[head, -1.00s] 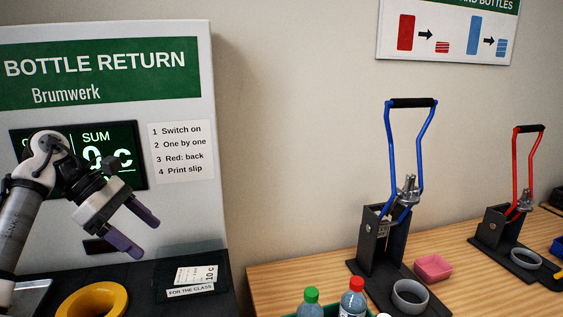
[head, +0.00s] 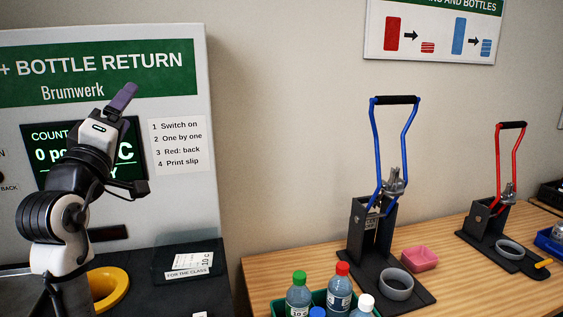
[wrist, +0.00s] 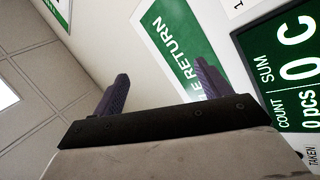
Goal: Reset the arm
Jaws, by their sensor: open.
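My arm stands raised at the left of the head view, in front of the bottle return machine (head: 185,125). My gripper (head: 124,98) points up and to the right, its fingers before the green sign of the machine. In the wrist view my gripper (wrist: 163,88) shows two purple-grey fingers set wide apart with nothing between them. The machine's screen (wrist: 292,75) is behind and to the right there. The arm hides part of this screen in the head view.
The air between machine and presses is free.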

